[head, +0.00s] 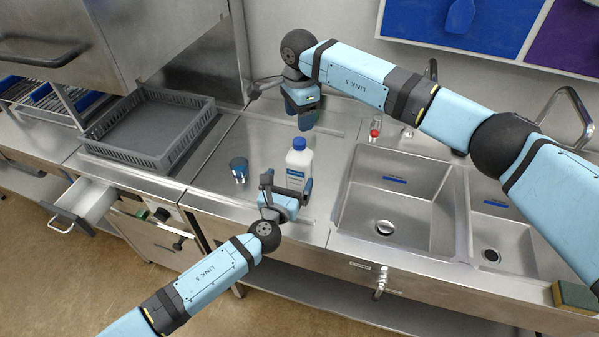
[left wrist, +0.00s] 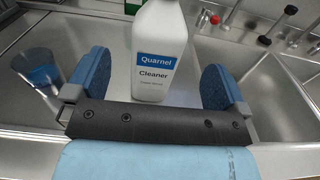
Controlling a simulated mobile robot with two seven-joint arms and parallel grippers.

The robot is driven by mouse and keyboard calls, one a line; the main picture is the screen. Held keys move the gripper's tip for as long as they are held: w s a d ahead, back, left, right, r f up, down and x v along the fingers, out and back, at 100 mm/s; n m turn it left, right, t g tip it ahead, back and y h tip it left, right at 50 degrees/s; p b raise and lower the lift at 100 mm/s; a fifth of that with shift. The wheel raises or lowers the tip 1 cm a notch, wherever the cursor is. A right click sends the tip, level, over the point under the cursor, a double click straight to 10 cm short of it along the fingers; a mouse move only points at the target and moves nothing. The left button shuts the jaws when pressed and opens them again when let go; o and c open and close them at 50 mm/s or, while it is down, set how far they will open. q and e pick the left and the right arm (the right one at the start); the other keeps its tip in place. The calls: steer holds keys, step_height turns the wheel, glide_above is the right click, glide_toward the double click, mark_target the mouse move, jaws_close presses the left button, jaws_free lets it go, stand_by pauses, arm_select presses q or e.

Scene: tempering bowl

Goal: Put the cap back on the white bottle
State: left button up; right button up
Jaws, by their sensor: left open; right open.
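The white bottle (head: 297,168) stands upright on the steel counter (head: 225,205), left of the sinks. Its blue label reads "Quarnel Cleaner" in the left wrist view (left wrist: 155,60), where its top is cut off. A blue cap (head: 299,143) shows at the top of the bottle in the head view; I cannot tell whether it is seated. My left gripper (head: 287,186) is open at the front of the bottle, with its fingers on either side of the lower body and apart from it. My right gripper (head: 303,112) is open above the counter, behind the bottle.
A blue-tinted cup (head: 239,170) stands left of the bottle. A grey rack (head: 150,125) lies at the left. Two sinks (head: 400,205) are at the right. A drawer (head: 85,203) is open at the left.

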mark_target(295, 167)
arm_select(q)
steer(key=x, duration=0.7)
steer(key=shift+w+f, duration=0.1)
steer(key=shift+w, duration=0.05)
steer(key=c, duration=1.7)
arm_select(e)
steer(key=m, duration=0.4)
steer(key=shift+m, duration=0.3)
steer(key=shift+f, duration=4.05)
steer(key=c, duration=1)
steer(key=shift+o, duration=0.2)
